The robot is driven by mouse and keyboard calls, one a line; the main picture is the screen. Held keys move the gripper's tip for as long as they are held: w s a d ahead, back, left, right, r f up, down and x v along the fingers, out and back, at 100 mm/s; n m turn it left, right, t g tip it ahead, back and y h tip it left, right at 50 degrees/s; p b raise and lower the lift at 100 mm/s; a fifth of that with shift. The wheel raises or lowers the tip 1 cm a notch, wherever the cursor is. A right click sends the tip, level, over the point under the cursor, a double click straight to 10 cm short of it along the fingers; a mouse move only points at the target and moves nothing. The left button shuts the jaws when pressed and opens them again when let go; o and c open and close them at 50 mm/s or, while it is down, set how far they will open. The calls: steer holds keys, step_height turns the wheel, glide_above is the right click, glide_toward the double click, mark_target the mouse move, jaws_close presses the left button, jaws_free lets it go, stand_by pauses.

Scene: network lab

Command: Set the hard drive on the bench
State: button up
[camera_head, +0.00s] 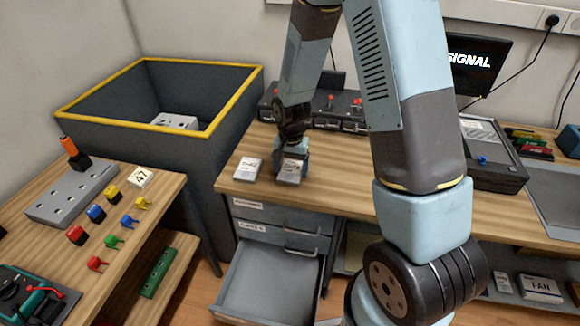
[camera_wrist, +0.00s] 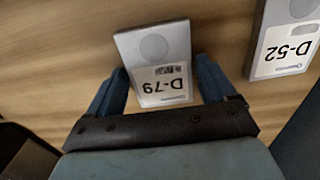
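A hard drive labelled D-79 (camera_wrist: 154,46) lies on the wooden bench (camera_head: 335,192), label up, in the wrist view. It shows in the head view under my gripper (camera_head: 291,152). A second drive, labelled D-52 (camera_wrist: 287,52) in the wrist view, lies beside it, apart from the fingers. In the head view the second drive (camera_head: 247,169) is to the left. My gripper (camera_wrist: 162,75) is low over the bench with one finger on each side of D-79. The fingers look open, with a narrow gap at the right finger; contact at the left finger is unclear.
An open drawer (camera_head: 265,285) juts out below the bench. A dark bin with a yellow rim (camera_head: 90,108) stands behind left. A side table holds a grey block (camera_head: 70,195) and coloured connectors. A case (camera_head: 478,165) stands on the right of the bench. Bare bench lies in front of the drives.

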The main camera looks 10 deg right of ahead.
steer(key=shift+o, duration=1.2)
steer(key=shift+r, duration=0.1)
step_height(320, 180, up, 12)
step_height(320, 180, up, 16)
steer(key=n+t, duration=0.2)
steer(key=t, duration=0.1)
glide_above(291, 170)
steer(key=s+d, duration=0.7)
steer(key=s, duration=0.1)
steer(key=s+d+r+n+t, duration=0.1)
steer(key=s+d+r, duration=0.1)
steer(key=s+r, duration=0.2)
steer(key=s+d+r+n+t, duration=0.1)
steer(key=s+d+r, duration=0.2)
steer(key=s, duration=0.7)
steer(key=shift+d+r+t, duration=0.25)
steer(key=shift+r+t, duration=0.05)
steer(key=shift+r, duration=0.3)
steer(key=shift+s, duration=0.1)
